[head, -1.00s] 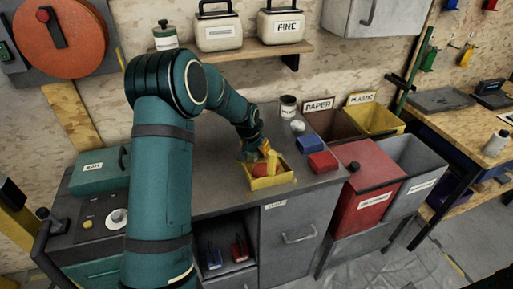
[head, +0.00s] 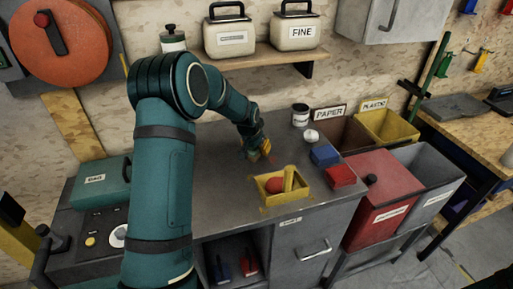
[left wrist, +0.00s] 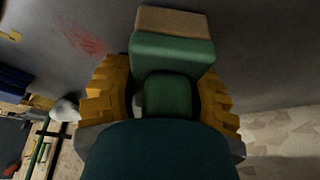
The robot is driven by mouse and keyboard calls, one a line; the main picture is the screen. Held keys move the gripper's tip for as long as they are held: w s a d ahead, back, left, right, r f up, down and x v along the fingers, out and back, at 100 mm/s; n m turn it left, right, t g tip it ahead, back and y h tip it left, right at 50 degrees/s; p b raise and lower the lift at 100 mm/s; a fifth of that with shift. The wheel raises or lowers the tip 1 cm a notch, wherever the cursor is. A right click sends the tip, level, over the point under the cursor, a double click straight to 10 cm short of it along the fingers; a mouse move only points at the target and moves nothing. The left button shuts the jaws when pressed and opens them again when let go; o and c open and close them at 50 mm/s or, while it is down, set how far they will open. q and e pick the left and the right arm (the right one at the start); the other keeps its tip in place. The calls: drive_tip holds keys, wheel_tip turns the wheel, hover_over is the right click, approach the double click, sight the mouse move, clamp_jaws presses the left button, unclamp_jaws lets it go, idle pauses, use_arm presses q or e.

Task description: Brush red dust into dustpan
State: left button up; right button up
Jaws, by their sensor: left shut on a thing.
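My left gripper (head: 257,150) is over the grey counter, behind and left of the yellow tray. In the left wrist view its yellow fingers (left wrist: 160,95) are shut on a green brush (left wrist: 172,55) with a tan end, which I take for the bristles. The red dust (left wrist: 85,40) is a faint smear on the grey surface, left of the brush and apart from it. My right gripper is not in view.
A blue block (head: 325,155), a red block (head: 341,176) and a dark can (head: 300,115) stand to the right. Bins (head: 380,190) stand beyond the counter's right end. The counter's middle left is clear.

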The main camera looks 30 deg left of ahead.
use_arm(q)
drive_tip(key=shift+w+a+r+p, duration=0.2)
drive_tip(key=shift+r+p, duration=0.05)
drive_tip(key=shift+r, duration=0.3)
drive_tip(key=shift+w+a+r+p, duration=0.15)
drive_tip(key=shift+r+p, duration=0.1)
drive_tip(key=shift+r, duration=0.25)
drive_tip(key=shift+s+d+r+p, duration=0.15)
drive_tip(key=shift+d+r+p, duration=0.1)
drive_tip(key=shift+r, duration=0.25)
drive_tip(key=shift+s+d+r+p, duration=0.15)
drive_tip(key=shift+r+p, duration=0.1)
drive_tip(key=shift+r, duration=0.2)
drive_tip(key=shift+w+a+r+p, duration=0.1)
drive_tip(key=shift+r+p, duration=0.25)
drive_tip(key=shift+r, duration=0.15)
drive_tip(key=shift+w+a+r+p, duration=0.1)
drive_tip(key=shift+r+p, duration=0.25)
drive_tip(key=shift+r, duration=0.15)
drive_tip(key=shift+p+v, duration=0.5)
drive_tip(key=shift+v, duration=0.3)
drive_tip(key=shift+w+r, duration=0.2)
drive_tip(key=shift+r, duration=0.1)
